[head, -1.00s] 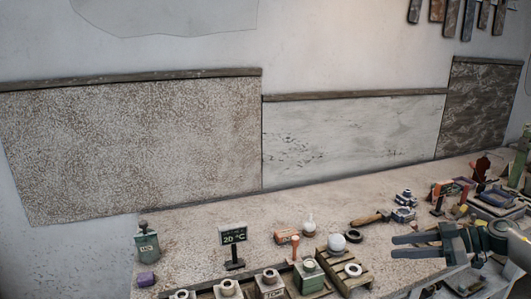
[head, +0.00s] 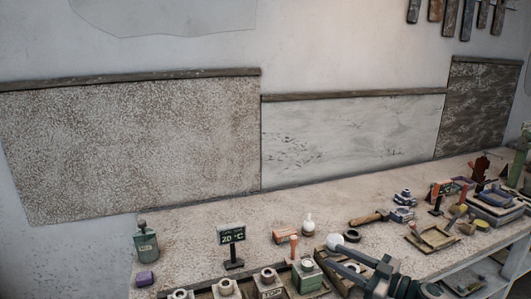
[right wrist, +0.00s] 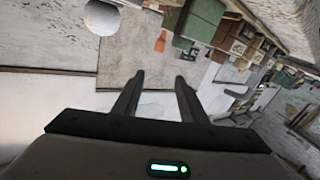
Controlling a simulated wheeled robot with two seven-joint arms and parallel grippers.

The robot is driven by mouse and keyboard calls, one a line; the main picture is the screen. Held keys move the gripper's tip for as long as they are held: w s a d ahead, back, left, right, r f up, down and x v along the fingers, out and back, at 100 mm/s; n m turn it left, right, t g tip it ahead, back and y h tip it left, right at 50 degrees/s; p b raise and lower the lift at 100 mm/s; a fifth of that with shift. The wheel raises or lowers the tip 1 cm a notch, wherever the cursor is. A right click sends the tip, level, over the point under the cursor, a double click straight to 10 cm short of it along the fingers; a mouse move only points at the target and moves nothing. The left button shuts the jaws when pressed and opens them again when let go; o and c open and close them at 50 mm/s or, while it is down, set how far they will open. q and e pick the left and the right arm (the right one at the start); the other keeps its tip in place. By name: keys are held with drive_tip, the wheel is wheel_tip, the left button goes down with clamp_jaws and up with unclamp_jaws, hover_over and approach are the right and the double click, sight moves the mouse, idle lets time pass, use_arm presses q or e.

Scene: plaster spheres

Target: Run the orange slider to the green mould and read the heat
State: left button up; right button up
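The orange slider (head: 294,247) stands upright at the back of the mould row. The green mould (head: 308,279) is just in front and to the right of it, at the row's right end. A small display (head: 232,236) on a stand reads 20 °C. My right gripper (head: 331,257) is open and empty, its fingers pointing left, right of the green mould and partly covering a wooden rack. In the right wrist view its two fingers (right wrist: 158,88) are apart with nothing between them; an orange piece (right wrist: 161,41) shows beyond. My left gripper is not in view.
A white sphere (head: 335,239) sits close to the right fingertips. A black ring (head: 352,236), a wooden-handled tool (head: 368,218) and a white bottle (head: 308,222) stand behind. A green weight (head: 146,245) is far left. The bench (head: 190,225) left of the display is mostly clear.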

drive_tip(key=s+a+f+m+t+h, duration=0.1)
drive_tip(key=f+m+h, duration=0.1)
drive_tip(key=s+a+f+m+t+h, duration=0.1)
drive_tip(key=s+f+m+h, duration=0.1)
drive_tip(key=s+a+f+m+t+h, duration=0.1)
drive_tip(key=s+f+m+t+h, duration=0.1)
drive_tip(key=shift+f, duration=0.1)
drive_tip(key=s+d+f+m+g+h, duration=0.1)
drive_tip(key=s+d+f+g+h, duration=0.15)
drive_tip(key=s+f, duration=0.45)
drive_tip(key=s+d+f+m+g+h, duration=0.1)
drive_tip(key=s+f+m+g+h, duration=0.2)
drive_tip(key=s, duration=0.8)
drive_tip(key=s+d+f+g+h, duration=0.1)
drive_tip(key=s+f+g+h, duration=0.15)
drive_tip(key=s+f, duration=0.5)
drive_tip(key=s+g, duration=0.4)
drive_tip(key=s, duration=1.2)
wheel_tip(320, 180, down, 27)
drive_tip(key=w+g, duration=0.1)
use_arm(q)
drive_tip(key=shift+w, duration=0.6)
use_arm(e)
drive_tip(key=s+d+f+n, duration=0.1)
drive_tip(key=s+f, duration=1.3)
drive_tip(key=f, duration=0.4)
drive_tip(key=shift+s+y, duration=0.2)
drive_tip(key=shift+y, duration=0.1)
